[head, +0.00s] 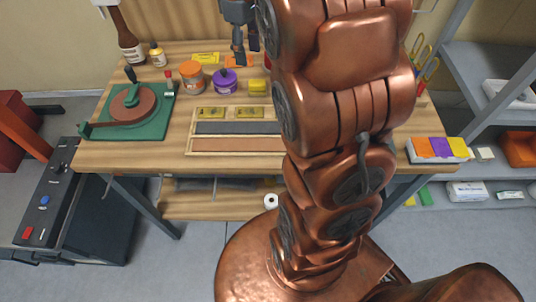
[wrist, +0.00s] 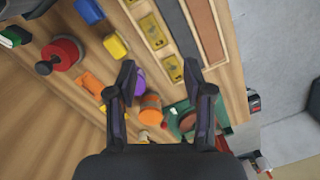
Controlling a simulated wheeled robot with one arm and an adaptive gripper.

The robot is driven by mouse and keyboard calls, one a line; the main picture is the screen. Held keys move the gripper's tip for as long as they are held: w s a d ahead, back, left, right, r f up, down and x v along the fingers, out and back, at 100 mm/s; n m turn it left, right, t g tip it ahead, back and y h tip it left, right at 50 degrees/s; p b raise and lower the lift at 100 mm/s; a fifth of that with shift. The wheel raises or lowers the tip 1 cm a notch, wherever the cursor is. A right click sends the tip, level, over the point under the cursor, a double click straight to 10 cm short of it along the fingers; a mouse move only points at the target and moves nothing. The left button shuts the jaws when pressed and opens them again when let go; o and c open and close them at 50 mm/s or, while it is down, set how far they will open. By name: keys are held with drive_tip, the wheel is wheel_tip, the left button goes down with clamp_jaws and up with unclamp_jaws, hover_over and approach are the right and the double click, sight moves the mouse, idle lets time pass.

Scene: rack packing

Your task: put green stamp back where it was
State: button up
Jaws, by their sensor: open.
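My gripper (head: 246,52) is over the back of the table in the head view. In the wrist view my gripper (wrist: 163,84) is open, with nothing held between its two dark fingers. A small green piece (wrist: 15,36) with a dark part lies at the upper left of the wrist view, well to the left of my fingers; I cannot tell whether it is the green stamp. I make out no green stamp in the head view, where my arm hides part of the table. The purple jar (wrist: 138,80) and orange jar (wrist: 151,112) are below, between my fingers.
The wooden table (head: 185,120) holds a tray (head: 196,117) with yellow pieces and dark and brown strips, and a green mat (head: 152,127) with a round brown disc. A red round item (wrist: 64,54) with a black knob and a yellow block (wrist: 115,45) lie left of my fingers.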

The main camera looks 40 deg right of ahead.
drive_tip(key=s+a+f+m, duration=0.2)
drive_tip(key=s+a+f, duration=0.2)
drive_tip(key=s, duration=0.8)
drive_tip(key=s+a+f+m, duration=0.3)
drive_tip(key=s+a, duration=0.6)
drive_tip(key=s, duration=0.3)
drive_tip(key=shift+s+f+g, duration=0.3)
drive_tip(key=shift+s+f, duration=0.1)
drive_tip(key=shift+f, duration=0.1)
